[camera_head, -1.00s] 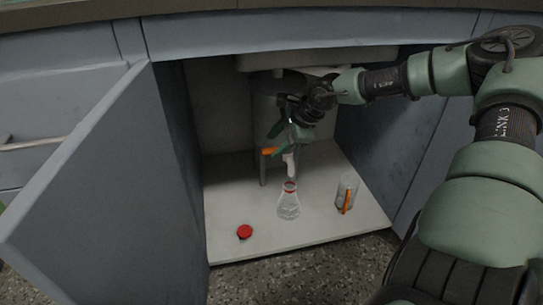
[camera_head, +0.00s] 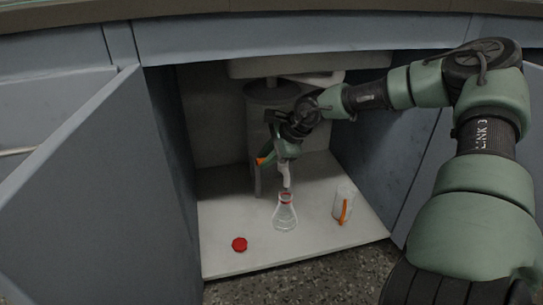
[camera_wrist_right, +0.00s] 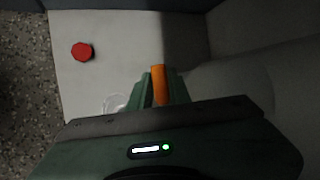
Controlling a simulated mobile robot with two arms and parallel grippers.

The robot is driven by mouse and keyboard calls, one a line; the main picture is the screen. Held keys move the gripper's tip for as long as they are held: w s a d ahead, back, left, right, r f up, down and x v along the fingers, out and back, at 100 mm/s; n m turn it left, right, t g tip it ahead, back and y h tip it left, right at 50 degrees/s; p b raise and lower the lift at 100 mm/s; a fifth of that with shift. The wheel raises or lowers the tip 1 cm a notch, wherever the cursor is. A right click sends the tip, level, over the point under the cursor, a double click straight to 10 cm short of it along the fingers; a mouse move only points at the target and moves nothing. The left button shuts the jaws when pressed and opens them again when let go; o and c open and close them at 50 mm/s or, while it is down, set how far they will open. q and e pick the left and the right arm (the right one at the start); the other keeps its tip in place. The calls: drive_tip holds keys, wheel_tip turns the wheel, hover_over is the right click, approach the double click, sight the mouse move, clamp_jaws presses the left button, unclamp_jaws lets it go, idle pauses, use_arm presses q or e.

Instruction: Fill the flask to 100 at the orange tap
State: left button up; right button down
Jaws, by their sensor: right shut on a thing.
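A clear conical flask (camera_head: 285,213) with a red band at its neck stands upright on the white cabinet floor, below the tap's pale spout (camera_head: 284,173). Its fill level is too small to read. The orange tap handle (camera_head: 262,161) sits beside my right gripper (camera_head: 271,157). In the wrist view my right gripper (camera_wrist_right: 160,92) is shut on the orange tap handle (camera_wrist_right: 159,84). The flask's clear rim (camera_wrist_right: 114,102) shows partly there, mostly hidden behind the gripper. My left gripper is not in view.
A red cap (camera_head: 239,244) lies on the cabinet floor (camera_head: 225,212), left of the flask. A clear beaker (camera_head: 343,204) with an orange stick stands to its right. The open door (camera_head: 95,190) bounds the left side.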

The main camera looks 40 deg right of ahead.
drive_tip(key=s+n+g+y+b, duration=0.1)
drive_tip(key=n+b, duration=0.1)
drive_tip(key=s+n+g+y+b, duration=0.1)
drive_tip(key=n+b, duration=0.2)
drive_tip(key=s+n+g+y+b, duration=0.1)
drive_tip(key=s+n+y+b, duration=0.1)
drive_tip(key=n+b, duration=0.1)
drive_tip(key=shift+d+f, duration=0.1)
drive_tip(key=shift+d, duration=0.05)
idle(0.5)
